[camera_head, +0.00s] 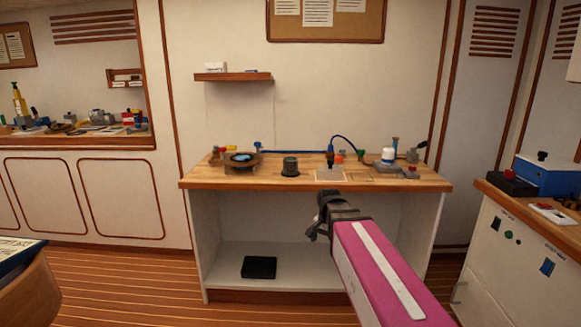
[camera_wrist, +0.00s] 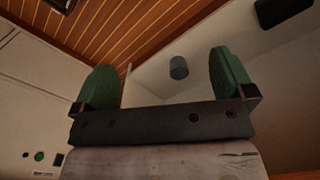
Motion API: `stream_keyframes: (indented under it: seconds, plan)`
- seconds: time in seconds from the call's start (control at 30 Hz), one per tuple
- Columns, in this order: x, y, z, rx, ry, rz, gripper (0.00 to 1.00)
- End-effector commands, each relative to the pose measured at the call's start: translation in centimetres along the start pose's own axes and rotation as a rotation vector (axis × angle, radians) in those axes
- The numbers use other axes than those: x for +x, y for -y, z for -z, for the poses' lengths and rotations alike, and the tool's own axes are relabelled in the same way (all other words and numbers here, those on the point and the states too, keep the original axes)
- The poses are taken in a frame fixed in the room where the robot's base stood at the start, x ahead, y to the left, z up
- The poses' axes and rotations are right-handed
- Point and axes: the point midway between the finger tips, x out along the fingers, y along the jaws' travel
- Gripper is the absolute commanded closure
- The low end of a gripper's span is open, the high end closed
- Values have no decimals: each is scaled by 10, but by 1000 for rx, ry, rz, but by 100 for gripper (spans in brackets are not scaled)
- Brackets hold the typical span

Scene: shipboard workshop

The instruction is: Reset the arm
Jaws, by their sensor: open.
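My gripper (camera_head: 322,216) is at the end of my magenta arm in the head view. It is in front of the workbench (camera_head: 225,178), near the height of its front edge. In the wrist view my gripper (camera_wrist: 166,84) shows two green fingers spread wide apart, with nothing between them. A dark cylinder (camera_wrist: 178,67) shows beyond the fingers in the wrist view, apart from them.
The bench top holds a round brown fixture (camera_head: 243,160), a dark cup (camera_head: 290,166) and several small fittings. A black box (camera_head: 259,267) lies on the lower shelf. A white cabinet (camera_head: 500,262) stands at right.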

Motion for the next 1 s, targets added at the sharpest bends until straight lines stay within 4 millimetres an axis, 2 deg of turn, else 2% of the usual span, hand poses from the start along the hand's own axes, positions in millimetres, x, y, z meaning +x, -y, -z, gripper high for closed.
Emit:
stream_keyframes:
  seconds: [0.03,0.2,0.4,0.6,1.0]
  plan:
    - [16,-16,-8,-55,3,-2,0]
    - [62,-53,-26,-262,3,-2,0]
    - [101,-89,-46,-469,2,-1,0]
    - [117,-104,-54,-570,-2,0,0]
    - [118,-105,-54,-578,-3,1,0]
